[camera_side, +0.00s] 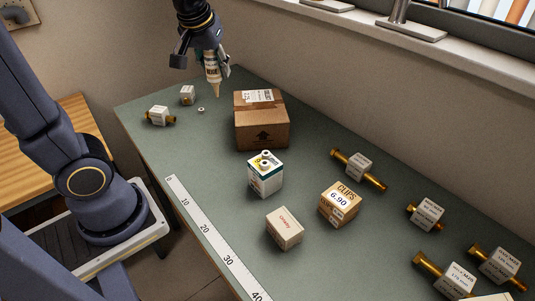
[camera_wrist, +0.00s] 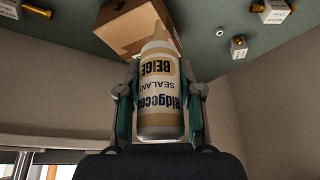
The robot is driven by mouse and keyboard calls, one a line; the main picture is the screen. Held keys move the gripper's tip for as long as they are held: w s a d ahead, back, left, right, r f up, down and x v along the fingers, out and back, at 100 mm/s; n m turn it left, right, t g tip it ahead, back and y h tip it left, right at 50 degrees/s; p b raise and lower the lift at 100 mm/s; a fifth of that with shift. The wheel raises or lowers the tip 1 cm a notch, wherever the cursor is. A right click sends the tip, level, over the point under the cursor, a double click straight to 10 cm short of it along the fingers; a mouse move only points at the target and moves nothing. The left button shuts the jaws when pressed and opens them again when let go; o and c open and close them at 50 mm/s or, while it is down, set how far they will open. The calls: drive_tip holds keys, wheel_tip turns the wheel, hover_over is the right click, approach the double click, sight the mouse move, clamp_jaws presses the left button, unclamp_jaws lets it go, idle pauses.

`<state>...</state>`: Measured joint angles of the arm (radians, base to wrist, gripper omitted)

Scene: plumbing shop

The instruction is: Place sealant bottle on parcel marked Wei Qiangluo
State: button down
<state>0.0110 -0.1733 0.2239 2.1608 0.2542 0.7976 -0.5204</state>
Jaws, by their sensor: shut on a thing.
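My gripper (camera_side: 200,55) is shut on the sealant bottle (camera_side: 212,70), above the far end of the bench, with the nozzle pointing down. In the wrist view the bottle (camera_wrist: 160,95) sits between the two fingers (camera_wrist: 160,105), and its label reads Ridgeco..., BEIGE, SEALANT. A brown cardboard parcel (camera_side: 262,129) stands on the bench below and right of the bottle, with a white label on top too small to read. The parcel also shows behind the bottle in the wrist view (camera_wrist: 122,32). The bottle is apart from the parcel.
On the green bench (camera_side: 215,165) stand a white box with small rings on top (camera_side: 265,177), a CLIPS box (camera_side: 340,204) and a small pale box (camera_side: 284,228). Several tagged brass fittings lie right (camera_side: 358,168) and far left (camera_side: 158,116). A ruler strip (camera_side: 215,240) runs along the front edge.

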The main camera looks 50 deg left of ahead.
drive_tip(key=shift+w+a+f, duration=0.45)
drive_tip(key=shift+w+f, duration=1.4)
drive_tip(key=shift+f, duration=0.1)
drive_tip(key=shift+w+a+f, duration=0.45)
drive_tip(key=shift+w+f, duration=1.35)
drive_tip(key=shift+f, duration=0.2)
drive_tip(key=shift+w+a+f, duration=0.45)
drive_tip(key=shift+w+f, duration=1.4)
drive_tip(key=shift+f, duration=0.1)
drive_tip(key=shift+f, duration=0.15)
drive_tip(key=c, duration=0.8)
unclamp_jaws()
drive_tip(key=shift+o, duration=0.2)
